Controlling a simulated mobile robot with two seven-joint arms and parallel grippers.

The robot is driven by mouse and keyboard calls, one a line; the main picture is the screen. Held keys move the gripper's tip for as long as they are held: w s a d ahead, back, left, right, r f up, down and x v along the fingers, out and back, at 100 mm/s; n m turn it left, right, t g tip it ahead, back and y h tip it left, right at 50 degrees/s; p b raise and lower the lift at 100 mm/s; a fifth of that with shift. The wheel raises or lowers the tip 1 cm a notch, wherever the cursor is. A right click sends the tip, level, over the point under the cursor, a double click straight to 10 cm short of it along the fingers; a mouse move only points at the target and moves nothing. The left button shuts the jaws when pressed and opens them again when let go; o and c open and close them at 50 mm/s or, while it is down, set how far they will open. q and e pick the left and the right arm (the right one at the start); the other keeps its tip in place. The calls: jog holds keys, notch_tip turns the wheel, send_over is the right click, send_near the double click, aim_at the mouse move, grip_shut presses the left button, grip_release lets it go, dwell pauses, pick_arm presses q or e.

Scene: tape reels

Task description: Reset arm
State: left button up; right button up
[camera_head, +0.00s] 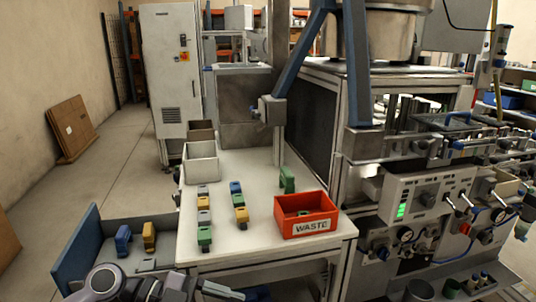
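My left arm comes in along the bottom left edge, and its gripper (222,291) is low in front of the white table (262,262). The picture edge cuts it off, so I cannot tell whether its fingers are open or shut. A small green thing shows right beside it, and I cannot tell if they touch. My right gripper is not in view. Small tape reels stand in two rows on the table: a left row (204,217) and a right row (240,212), in blue, yellow, green and grey. A green piece (287,180) stands apart farther back.
A red WASTE bin (306,226) stands at the table's right. White (201,172) and brown (201,136) boxes are at the back left. A blue-sided tray (78,248) at left holds blue (123,240) and yellow (149,237) pieces. Machinery (415,205) fills the right.

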pick_arm(q)
jog(key=s+a+f+n+t+y+p, duration=0.1)
jog(key=a+f+n+t+y, duration=0.9)
jog(key=n+t, duration=0.8)
jog(key=s+a+f+n+g+y, duration=0.2)
jog(key=s+f+g, duration=0.4)
jog(key=s+f, duration=0.4)
jog(key=shift+a+f+n+g+p, duration=0.3)
jog(key=shift+a+f+p, duration=0.05)
jog(key=shift+f, duration=0.25)
